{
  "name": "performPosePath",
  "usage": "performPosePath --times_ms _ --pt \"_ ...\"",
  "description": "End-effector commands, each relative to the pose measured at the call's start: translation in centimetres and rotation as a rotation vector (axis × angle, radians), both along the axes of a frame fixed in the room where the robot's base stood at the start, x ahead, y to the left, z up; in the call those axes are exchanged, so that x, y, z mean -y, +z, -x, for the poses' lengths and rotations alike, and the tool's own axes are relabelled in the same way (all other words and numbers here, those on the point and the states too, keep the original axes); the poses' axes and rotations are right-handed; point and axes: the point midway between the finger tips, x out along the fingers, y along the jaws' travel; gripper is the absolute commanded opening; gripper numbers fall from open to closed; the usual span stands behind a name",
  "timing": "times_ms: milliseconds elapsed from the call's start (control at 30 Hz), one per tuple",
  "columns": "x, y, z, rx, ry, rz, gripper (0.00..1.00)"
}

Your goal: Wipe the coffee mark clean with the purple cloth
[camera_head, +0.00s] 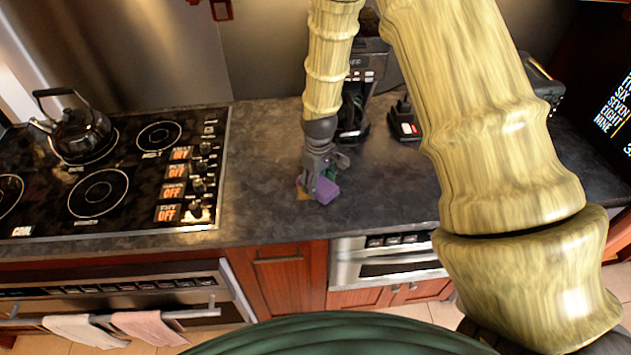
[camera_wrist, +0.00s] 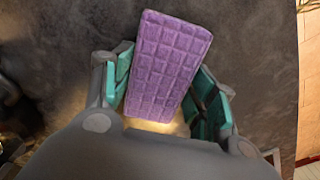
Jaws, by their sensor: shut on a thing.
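The purple cloth (camera_head: 327,190) is a small block with a grid pattern, in my gripper over the dark countertop. It shows large in the wrist view (camera_wrist: 167,65). My gripper (camera_head: 318,187) points down and is shut on the cloth; its teal finger pads (camera_wrist: 162,95) lie on either side of it. A tan-brown coffee mark (camera_head: 302,194) shows on the counter just left of the cloth in the head view. In the wrist view the mark (camera_wrist: 158,125) shows at the cloth's near end, partly hidden by the cloth and gripper. I cannot tell whether the cloth touches the counter.
A black stovetop (camera_head: 120,180) with a kettle (camera_head: 75,132) is on the left. A coffee machine (camera_head: 362,85) stands behind my gripper, with a small dark red-marked device (camera_head: 405,122) to its right. Bare countertop (camera_head: 258,190) lies between stovetop and cloth.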

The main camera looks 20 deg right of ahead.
Motion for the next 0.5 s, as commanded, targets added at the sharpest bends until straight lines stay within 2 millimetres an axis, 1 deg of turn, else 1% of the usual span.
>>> performPosePath --times_ms 200,500 --pt "1.3 0.0 0.5 -0.003 -0.002 0.000 0.27" --pt "2.1 0.1 0.6 -0.002 -0.003 0.000 0.27"
